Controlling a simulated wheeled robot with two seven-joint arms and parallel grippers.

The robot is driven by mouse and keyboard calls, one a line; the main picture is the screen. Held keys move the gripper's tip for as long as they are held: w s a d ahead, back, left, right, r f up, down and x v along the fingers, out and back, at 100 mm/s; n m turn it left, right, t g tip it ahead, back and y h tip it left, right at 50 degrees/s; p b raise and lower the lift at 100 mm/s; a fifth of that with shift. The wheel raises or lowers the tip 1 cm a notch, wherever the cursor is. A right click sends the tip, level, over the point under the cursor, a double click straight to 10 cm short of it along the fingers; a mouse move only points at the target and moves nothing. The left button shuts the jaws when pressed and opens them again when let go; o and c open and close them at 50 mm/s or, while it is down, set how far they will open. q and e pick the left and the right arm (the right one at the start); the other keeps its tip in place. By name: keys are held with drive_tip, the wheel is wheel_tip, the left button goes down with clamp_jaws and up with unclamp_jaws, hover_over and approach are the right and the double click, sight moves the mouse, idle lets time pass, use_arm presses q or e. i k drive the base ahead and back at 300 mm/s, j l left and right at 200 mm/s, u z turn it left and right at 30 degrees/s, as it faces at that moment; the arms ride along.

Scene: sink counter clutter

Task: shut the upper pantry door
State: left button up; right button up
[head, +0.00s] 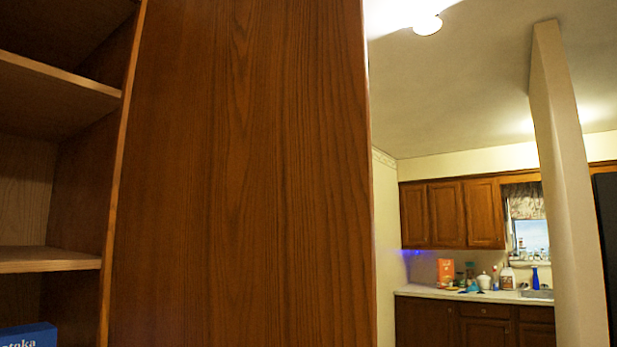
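The pantry is open at the left, and its bare wooden shelf (50,260) shows inside. A large flat brown wood panel (240,180) fills the middle of the head view, right of the pantry's pale front edge (121,160). It looks like the upper pantry door standing open, though no handle or hinge shows. Its top and bottom run out of the picture. Neither of my grippers is in view.
A blue box (28,335) stands low in the pantry, partly cut off. To the right, far back, are wall cabinets (445,214) and a counter (420,291) with several small items. A pale post (570,190) stands at the right.

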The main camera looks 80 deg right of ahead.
sight(245, 216)
drive_tip(key=k+l, duration=0.15)
drive_tip(key=l, duration=0.25)
drive_tip(key=k+l, duration=0.1)
drive_tip(key=l, duration=0.3)
drive_tip(key=k+l+z, duration=0.1)
drive_tip(key=l, duration=0.3)
drive_tip(key=k+l, duration=0.15)
drive_tip(key=l, duration=0.25)
drive_tip(key=k+l+z, duration=0.1)
drive_tip(key=l, duration=0.3)
